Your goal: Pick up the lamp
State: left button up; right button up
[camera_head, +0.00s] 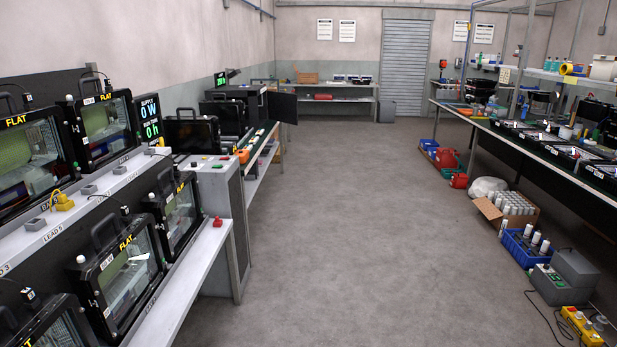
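Several black, box-shaped floodlight lamps with glass fronts and top handles stand on a two-tier rack at the left, some with yellow "FLAT" labels. On the upper tier are one lamp (30,158) at the left edge and another (106,128) beside it. On the lower tier are a large lamp (122,270), a smaller one (178,212) behind it, and one cut off at the bottom left (55,325). I cannot tell which lamp the task names. Neither of my grippers is in view.
The grey floor (330,240) is clear down the middle. A long workbench (545,155) with dark housings runs along the right. Beneath it are a cardboard box (488,212) of cylinders, a blue crate (515,250) and a grey box (575,268). A roller shutter (405,68) closes the back.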

aim_at(230, 114)
jog(key=i+z, duration=0.1)
jog(key=i, duration=4.1)
jog(key=i+u, duration=0.15)
jog(key=i, duration=0.35)
jog(key=i+l+u, duration=0.1)
jog(key=i, duration=0.45)
jog(key=i+l+u, duration=0.15)
jog(key=i, duration=0.35)
jog(key=i+l+u, duration=0.15)
jog(key=i+l, duration=0.2)
jog(key=i, duration=0.15)
